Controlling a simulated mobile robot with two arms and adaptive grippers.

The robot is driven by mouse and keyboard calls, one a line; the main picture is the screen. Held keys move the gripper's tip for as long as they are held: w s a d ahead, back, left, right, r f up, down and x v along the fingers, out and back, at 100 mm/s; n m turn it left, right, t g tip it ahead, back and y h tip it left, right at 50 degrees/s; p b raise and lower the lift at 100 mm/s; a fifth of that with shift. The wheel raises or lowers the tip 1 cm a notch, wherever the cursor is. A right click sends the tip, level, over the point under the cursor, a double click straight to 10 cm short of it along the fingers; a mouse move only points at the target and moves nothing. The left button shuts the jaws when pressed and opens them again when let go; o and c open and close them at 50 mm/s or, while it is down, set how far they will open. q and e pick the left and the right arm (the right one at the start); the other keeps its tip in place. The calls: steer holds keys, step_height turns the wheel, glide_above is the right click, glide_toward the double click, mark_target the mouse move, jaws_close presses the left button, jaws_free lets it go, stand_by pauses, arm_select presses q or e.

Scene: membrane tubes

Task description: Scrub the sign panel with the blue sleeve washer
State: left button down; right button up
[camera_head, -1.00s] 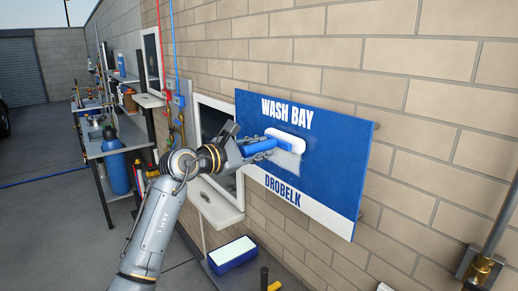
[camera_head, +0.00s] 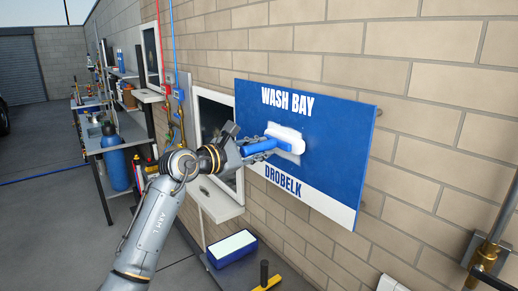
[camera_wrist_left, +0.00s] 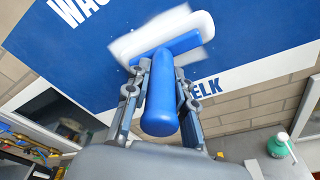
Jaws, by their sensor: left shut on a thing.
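The sign panel (camera_head: 335,105) is a blue board on the brick wall with white "WASH BAY" lettering and a white lower band. My left gripper (camera_head: 262,147) is shut on the handle of the blue sleeve washer (camera_head: 288,138). The washer's white sleeve lies against the middle of the panel, between the lettering and the white band. A pale smear shows on the panel around the sleeve. In the left wrist view the blue handle (camera_wrist_left: 160,112) sits between the fingers of my left gripper (camera_wrist_left: 162,75), and the panel (camera_wrist_left: 250,45) fills the background. My right gripper is out of view.
A blue tub (camera_head: 232,247) with a white top stands on the surface below the panel. A yellow and black tool (camera_head: 266,280) lies beside it. A green bottle (camera_wrist_left: 278,147) shows in the wrist view. A pipe (camera_head: 492,245) is at right; a shelf (camera_head: 115,140) stands at left.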

arm_select(q)
steer(key=shift+f+b, duration=1.5)
steer(key=shift+f, duration=0.1)
step_height(320, 180, down, 3)
steer(key=b, duration=0.3)
steer(key=shift+f, duration=0.1)
steer(key=shift+r+p, duration=0.8)
steer(key=shift+r, duration=0.9)
steer(key=shift+r, duration=0.15)
steer(key=shift+r+p, duration=0.7)
steer(key=shift+r, duration=0.8)
